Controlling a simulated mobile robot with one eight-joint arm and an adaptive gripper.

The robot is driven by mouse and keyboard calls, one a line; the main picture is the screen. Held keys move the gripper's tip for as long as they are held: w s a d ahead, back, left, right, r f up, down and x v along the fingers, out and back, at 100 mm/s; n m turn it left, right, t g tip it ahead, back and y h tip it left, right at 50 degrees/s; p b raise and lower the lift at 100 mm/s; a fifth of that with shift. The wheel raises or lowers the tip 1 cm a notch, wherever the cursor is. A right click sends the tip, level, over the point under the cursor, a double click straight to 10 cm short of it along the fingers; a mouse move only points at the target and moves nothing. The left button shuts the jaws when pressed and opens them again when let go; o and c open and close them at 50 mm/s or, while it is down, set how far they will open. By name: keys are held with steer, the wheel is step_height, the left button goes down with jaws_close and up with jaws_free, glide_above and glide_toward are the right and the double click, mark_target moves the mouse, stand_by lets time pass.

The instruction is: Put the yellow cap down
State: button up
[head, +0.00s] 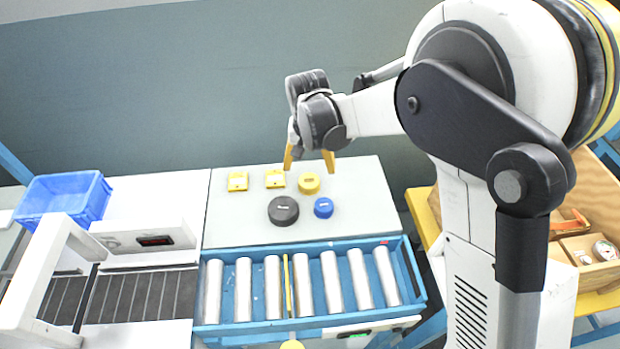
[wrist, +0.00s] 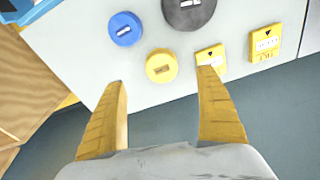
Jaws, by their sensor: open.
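The yellow cap (head: 309,183) lies on the pale bench top (head: 235,219), behind the blue cap (head: 323,207). It also shows in the wrist view (wrist: 161,66), beyond my fingertips and roughly between their lines. My gripper (head: 309,165) is open and empty, with its yellow fingers pointing down above the back of the bench. In the wrist view my gripper (wrist: 162,75) has its two fingers wide apart, with nothing between them. The cap appears apart from both fingers.
A large dark cap (head: 283,210) lies beside the blue cap. Two yellow labelled blocks (head: 238,181) (head: 275,179) sit to the left. A blue-framed roller conveyor (head: 300,285) runs along the front. A blue crate (head: 64,198) stands at left, a wooden box (head: 591,215) at right.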

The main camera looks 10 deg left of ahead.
mark_target(309, 180)
steer(key=f+b, duration=0.1)
steer(key=f, duration=0.1)
steer(key=w+f+b, duration=0.1)
steer(key=f, duration=0.2)
steer(key=f+b, duration=0.1)
steer(key=f, duration=0.2)
steer(key=shift+w+a+f, duration=0.15)
steer(key=shift+w+f, duration=0.05)
steer(key=shift+r, duration=0.1)
steer(key=c, duration=1.1)
steer(key=shift+o, duration=0.2)
steer(key=shift+r, duration=0.1)
step_height(309, 180, up, 4)
steer(key=shift+r+p, duration=0.1)
steer(key=shift+p, duration=0.85)
steer(key=s+d+r+p, duration=0.1)
steer(key=d+r, duration=0.2)
steer(key=d, duration=0.2)
steer(key=s+d+r+p, duration=0.1)
steer(key=d+r+p, duration=0.1)
steer(key=d, duration=0.4)
steer(key=shift+s+d+r, duration=0.25)
steer(key=shift+r, duration=0.6)
